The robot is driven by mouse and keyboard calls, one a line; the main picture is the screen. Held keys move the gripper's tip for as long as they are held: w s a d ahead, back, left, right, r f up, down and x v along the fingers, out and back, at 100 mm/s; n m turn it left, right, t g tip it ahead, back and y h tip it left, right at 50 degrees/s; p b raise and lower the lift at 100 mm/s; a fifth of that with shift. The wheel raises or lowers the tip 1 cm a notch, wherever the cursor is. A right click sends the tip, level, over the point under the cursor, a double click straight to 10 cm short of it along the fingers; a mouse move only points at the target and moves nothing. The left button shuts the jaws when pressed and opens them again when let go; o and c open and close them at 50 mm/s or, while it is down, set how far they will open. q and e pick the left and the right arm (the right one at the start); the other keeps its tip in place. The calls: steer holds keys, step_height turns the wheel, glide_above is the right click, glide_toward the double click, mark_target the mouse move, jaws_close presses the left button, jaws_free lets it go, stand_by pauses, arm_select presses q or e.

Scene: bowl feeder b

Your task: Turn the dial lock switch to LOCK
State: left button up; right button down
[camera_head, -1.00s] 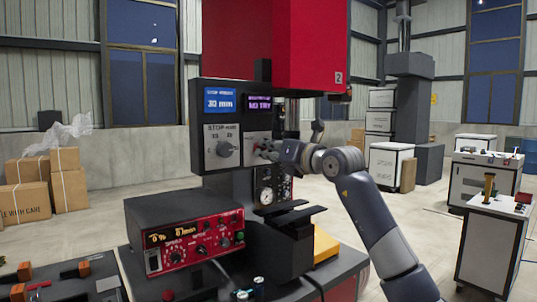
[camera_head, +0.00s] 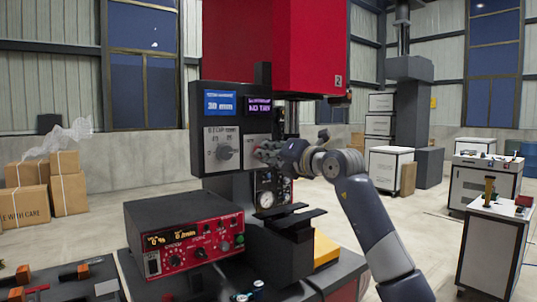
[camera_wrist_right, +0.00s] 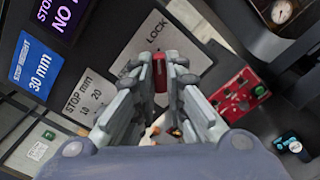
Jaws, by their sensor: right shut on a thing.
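The dial lock switch is a red knob (camera_wrist_right: 160,74) on a pale plate marked LOCK (camera_wrist_right: 155,34) in the right wrist view. The knob sits between my right gripper's fingertips (camera_wrist_right: 161,76), which are closed on its two sides. In the head view my right gripper (camera_head: 266,153) reaches the right-hand plate (camera_head: 257,141) of the dark control box and hides most of the switch. The LOCK label lies just beyond the fingertips in the right wrist view; the knob's exact setting is hard to tell. My left gripper does not show.
Left of the lock plate is a grey STOP mm dial (camera_head: 225,152), with a blue 30 mm display (camera_head: 220,103) above it. A red control unit (camera_head: 190,241) stands below left. Black plates and a gauge (camera_head: 265,199) lie under my right gripper.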

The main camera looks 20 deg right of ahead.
steer(key=shift+f, duration=0.1)
steer(key=c, duration=1.6)
jaws_free()
steer(key=shift+c, duration=0.2)
steer(key=shift+s, duration=0.1)
steer(key=v, duration=1.1)
steer(key=shift+s+d, duration=0.15)
steer(key=shift+s, duration=0.25)
